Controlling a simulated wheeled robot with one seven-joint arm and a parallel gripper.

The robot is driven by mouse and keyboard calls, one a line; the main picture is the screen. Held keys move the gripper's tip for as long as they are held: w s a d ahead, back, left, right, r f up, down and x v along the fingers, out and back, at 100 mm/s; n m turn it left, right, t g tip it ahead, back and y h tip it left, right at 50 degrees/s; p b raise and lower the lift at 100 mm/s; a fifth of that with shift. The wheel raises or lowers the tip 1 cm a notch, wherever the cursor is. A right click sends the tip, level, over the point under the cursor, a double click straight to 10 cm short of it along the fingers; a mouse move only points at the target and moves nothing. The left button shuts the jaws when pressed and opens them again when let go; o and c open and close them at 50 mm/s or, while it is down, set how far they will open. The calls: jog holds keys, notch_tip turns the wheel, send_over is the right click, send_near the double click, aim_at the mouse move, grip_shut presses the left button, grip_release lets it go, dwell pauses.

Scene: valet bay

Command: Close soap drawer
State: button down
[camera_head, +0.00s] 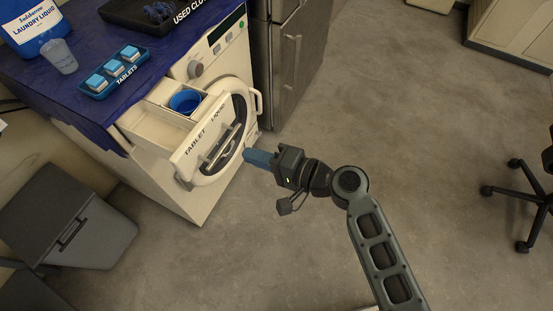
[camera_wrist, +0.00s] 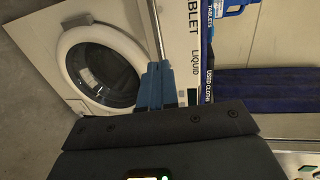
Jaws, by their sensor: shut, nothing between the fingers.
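The soap drawer (camera_head: 190,151) is pulled out from the white washing machine (camera_head: 150,184). Its front bears the words TABLET and LIQUID and a dark bar handle (camera_head: 222,150). Inside are a pale compartment and a blue round cup (camera_head: 185,102). My gripper (camera_head: 250,157) is shut and empty, with blue fingers, just right of the drawer front in the head view. In the wrist view the shut fingers (camera_wrist: 156,84) point toward the drawer front (camera_wrist: 191,45), close to its handle. I cannot tell whether they touch it.
On the blue-covered top stand a tablet tray (camera_head: 114,73), a cup (camera_head: 60,57), a laundry liquid container (camera_head: 30,22) and a dark used-cloths tray (camera_head: 150,18). A grey bin (camera_head: 70,218) stands at left, a steel cabinet (camera_head: 285,60) behind. The floor at right is clear up to a chair (camera_head: 525,195).

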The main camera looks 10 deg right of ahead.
jog(key=shift+x, duration=2.4)
jog(key=shift+a, duration=0.1)
jog(key=b, duration=0.6)
send_near(166, 121)
jog(key=x, duration=0.7)
jog(key=shift+w+a+f, duration=0.2)
jog(key=shift+w+a+r+b, duration=0.1)
jog(key=shift+w+a+b, duration=0.05)
jog(key=shift+b, duration=0.15)
jog(key=shift+r, duration=0.2)
jog(key=shift+a+r, duration=0.1)
